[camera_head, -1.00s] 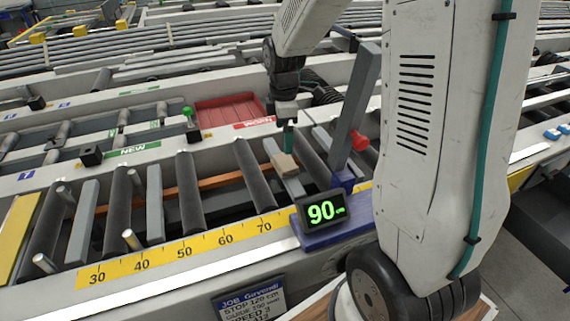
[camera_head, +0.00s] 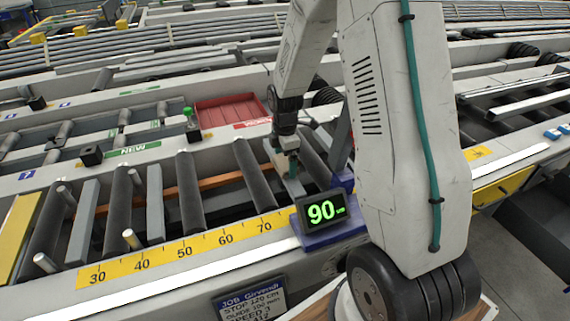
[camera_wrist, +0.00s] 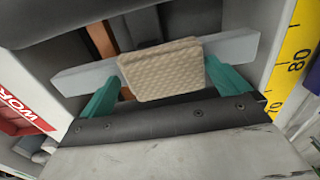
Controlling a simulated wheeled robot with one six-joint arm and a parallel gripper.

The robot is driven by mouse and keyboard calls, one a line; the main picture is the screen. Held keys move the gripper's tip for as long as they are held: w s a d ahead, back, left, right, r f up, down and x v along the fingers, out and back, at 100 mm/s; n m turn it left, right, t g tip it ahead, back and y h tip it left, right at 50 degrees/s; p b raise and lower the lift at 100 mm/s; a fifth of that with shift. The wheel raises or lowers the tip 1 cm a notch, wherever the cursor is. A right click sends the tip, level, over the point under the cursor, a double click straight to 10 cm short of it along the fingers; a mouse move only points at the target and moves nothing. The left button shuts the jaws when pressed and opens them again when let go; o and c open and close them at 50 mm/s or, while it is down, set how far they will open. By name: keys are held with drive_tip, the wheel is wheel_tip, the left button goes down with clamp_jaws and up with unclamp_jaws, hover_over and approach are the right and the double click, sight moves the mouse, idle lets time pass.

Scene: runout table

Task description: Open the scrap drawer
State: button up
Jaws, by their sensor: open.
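No drawer marked as scrap can be made out in either view. My gripper (camera_head: 290,168) is low over the grey slats near the 70 mark of the yellow scale. In the wrist view my gripper (camera_wrist: 156,68) is open, with its teal fingers on either side of a beige textured block (camera_wrist: 162,70). The block lies across a grey bar (camera_wrist: 82,76). A gap shows between the block and the left finger; the right finger is close to it, and contact cannot be told. In the head view the block is mostly hidden by my gripper.
Rollers (camera_head: 190,185) lie to the left. A red tray (camera_head: 228,110) and a green knob (camera_head: 188,112) are farther back.

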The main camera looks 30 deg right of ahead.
drive_tip(key=c, duration=0.9)
drive_tip(key=shift+r, duration=0.15)
